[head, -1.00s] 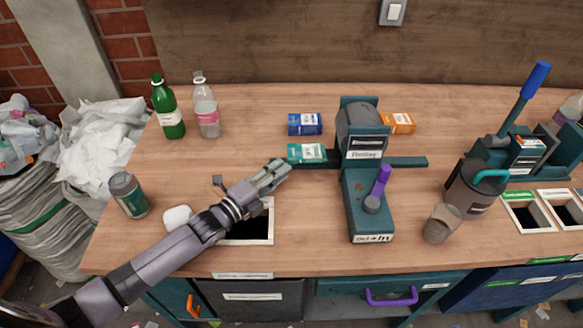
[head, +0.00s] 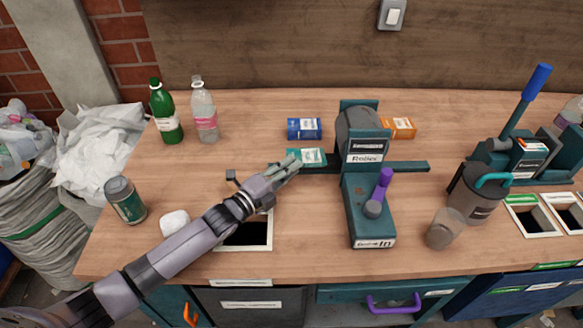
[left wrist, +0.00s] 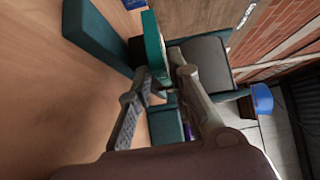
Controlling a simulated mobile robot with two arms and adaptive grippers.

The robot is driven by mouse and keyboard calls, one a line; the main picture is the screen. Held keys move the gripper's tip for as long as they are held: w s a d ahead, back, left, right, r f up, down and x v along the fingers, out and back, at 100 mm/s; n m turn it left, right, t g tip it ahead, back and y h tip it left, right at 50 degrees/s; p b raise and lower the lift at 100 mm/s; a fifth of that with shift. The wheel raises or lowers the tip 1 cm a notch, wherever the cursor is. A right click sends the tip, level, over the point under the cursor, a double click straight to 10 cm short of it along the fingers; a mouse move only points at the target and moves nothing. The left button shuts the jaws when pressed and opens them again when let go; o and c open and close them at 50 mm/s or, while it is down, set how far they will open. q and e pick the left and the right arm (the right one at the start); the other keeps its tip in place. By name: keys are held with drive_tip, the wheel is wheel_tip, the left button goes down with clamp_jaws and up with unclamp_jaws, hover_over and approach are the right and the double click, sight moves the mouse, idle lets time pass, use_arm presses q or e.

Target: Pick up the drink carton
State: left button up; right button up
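A small teal carton (head: 312,157) with a pale label lies on the wooden worktop, left of the dark teal press-like device, in the head view. In the left wrist view a teal slab, likely this carton (left wrist: 152,40), stands at the fingertips. My left gripper (head: 292,166) reaches in from the left with its fingertips at the carton's near left edge. Its fingers (left wrist: 166,76) look apart in the left wrist view, with the carton's end close to or between them; contact cannot be told. My right gripper is not in view.
The teal device (head: 372,220) stands close on the right. A green bottle (head: 165,112), a clear bottle (head: 204,112), a can (head: 126,201) and a square hole (head: 247,233) are on the left side.

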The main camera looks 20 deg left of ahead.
use_arm(q)
clamp_jaws()
idle(0.5)
wheel_tip(320, 180, up, 3)
drive_tip(key=shift+f+p, duration=0.15)
drive_tip(key=shift+p, duration=1.1)
drive_tip(key=shift+f, duration=0.1)
drive_tip(key=shift+s+a, duration=0.1)
drive_tip(key=shift+s, duration=0.05)
drive_tip(key=s+a+r+p, duration=0.2)
drive_tip(key=s+a+p, duration=0.1)
drive_tip(key=s, duration=0.3)
drive_tip(key=s+a+r+p, duration=0.3)
drive_tip(key=s+p, duration=0.3)
drive_tip(key=shift+a, duration=0.3)
